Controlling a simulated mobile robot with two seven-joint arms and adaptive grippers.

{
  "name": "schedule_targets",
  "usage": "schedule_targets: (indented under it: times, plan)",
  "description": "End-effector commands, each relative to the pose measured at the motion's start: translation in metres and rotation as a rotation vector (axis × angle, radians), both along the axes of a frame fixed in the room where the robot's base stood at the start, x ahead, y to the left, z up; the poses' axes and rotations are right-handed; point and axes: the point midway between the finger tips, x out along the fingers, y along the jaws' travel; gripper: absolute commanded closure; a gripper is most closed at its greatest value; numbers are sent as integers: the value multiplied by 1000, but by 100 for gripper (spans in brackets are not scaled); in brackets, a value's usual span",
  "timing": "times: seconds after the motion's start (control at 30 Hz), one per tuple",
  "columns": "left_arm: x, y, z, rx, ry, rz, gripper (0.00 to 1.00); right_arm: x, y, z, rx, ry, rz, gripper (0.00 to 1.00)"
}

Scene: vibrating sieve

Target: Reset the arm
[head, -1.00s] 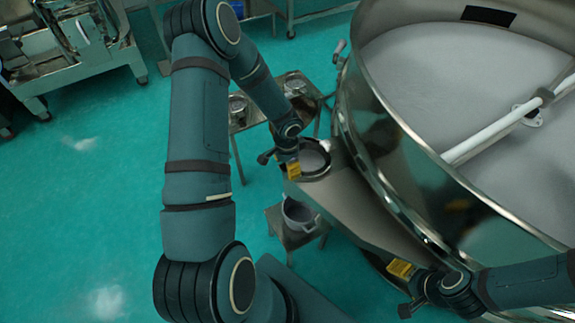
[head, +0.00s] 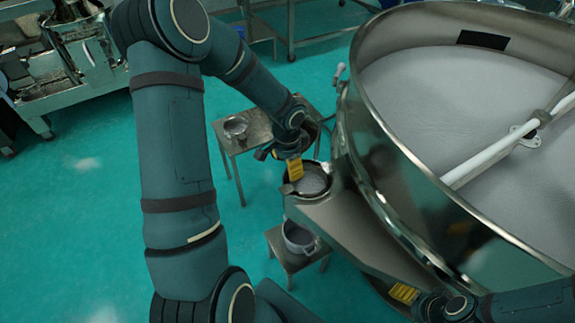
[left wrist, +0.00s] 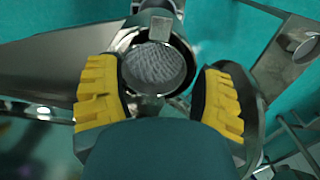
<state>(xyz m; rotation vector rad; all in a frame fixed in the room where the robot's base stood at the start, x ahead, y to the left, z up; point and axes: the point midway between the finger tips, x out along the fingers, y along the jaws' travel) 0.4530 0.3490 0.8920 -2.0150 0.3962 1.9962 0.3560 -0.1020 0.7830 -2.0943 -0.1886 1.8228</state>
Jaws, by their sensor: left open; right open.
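My left gripper (head: 291,170) has yellow finger pads and hangs above and beside the round outlet (head: 311,181) of the sieve in the head view. In the left wrist view, its two yellow fingers (left wrist: 160,98) are spread apart with nothing between them. The outlet holds pale grey material (left wrist: 158,64) and shows just beyond the fingers. My right gripper (head: 404,295) is low in the head view, by the lower side of the sieve. One yellow pad shows; its fingertips are partly hidden.
The large steel sieve drum (head: 400,185) fills the right side. A pot (head: 299,238) stands on a low stool under the outlet. A small table (head: 228,139) with a metal bowl (head: 236,127) is behind my left arm. Green floor (head: 80,220) at left is clear.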

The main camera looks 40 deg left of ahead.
Motion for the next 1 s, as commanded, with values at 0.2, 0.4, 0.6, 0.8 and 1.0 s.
schedule_targets:
  times: [0.2,0.4,0.6,0.8,1.0]
  plan:
    - [0,0,0,0,0,0,33,0,0,0,0,0,0,29]
    - [-1,-10,-5,-21,-2,3,33,-7,1,0,4,15,11,29]
    - [-13,-106,-45,-224,-24,84,33,-5,1,0,3,12,10,29]
    - [-56,-212,-84,-394,-23,310,33,-5,1,0,3,11,9,29]
    - [-94,-245,-104,-391,-31,488,33,-5,1,0,2,11,9,29]
